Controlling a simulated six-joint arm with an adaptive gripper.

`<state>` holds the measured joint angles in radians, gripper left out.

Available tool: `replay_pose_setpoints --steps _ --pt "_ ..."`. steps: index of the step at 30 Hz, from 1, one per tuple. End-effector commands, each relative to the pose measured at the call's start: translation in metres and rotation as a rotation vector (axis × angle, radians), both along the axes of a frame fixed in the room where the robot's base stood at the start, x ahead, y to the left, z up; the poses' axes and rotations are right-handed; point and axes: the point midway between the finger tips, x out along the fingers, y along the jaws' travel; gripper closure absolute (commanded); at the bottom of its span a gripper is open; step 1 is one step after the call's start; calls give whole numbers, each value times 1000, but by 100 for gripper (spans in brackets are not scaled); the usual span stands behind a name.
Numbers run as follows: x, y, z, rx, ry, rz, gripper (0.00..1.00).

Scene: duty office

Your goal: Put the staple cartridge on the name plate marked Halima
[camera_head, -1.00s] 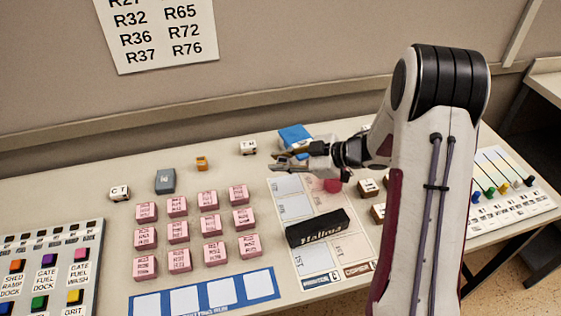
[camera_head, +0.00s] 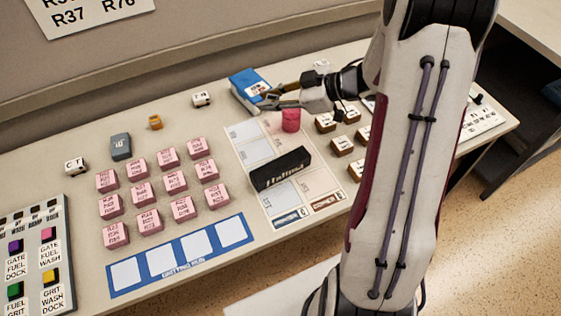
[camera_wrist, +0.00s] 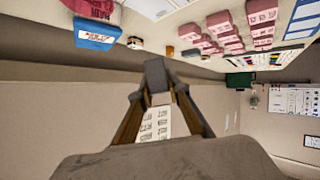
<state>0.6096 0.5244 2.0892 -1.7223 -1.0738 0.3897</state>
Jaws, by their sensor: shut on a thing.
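The name plate marked Halima (camera_head: 280,169) is a black bar with white lettering. It lies on a printed sheet in the middle of the table in the head view. My gripper (camera_head: 265,94) is raised beyond it, by a blue box, with its fingers pointing left. In the wrist view the fingers converge and are shut on a small dark grey piece, which I take to be the staple cartridge (camera_wrist: 156,75). Its outline is hard to tell from the fingertips, and it is too small to make out in the head view. The gripper is well apart from the name plate.
The blue box (camera_head: 247,82) is close to the gripper. Brown labelled blocks (camera_head: 341,146) are to the right, pink blocks (camera_head: 175,182) to the left. A blue-framed card (camera_head: 182,254) lies at the front.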

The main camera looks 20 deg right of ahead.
Motion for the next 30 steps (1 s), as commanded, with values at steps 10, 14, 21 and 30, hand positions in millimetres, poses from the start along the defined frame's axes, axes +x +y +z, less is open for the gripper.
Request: replay_pose_setpoints --steps 10,14,21,30 --pt "-67 -3 10 51 52 -108 100" --pt "-85 7 8 71 71 -124 100" --pt "-100 22 4 114 112 -135 100" --pt "-100 22 4 135 132 -139 100"
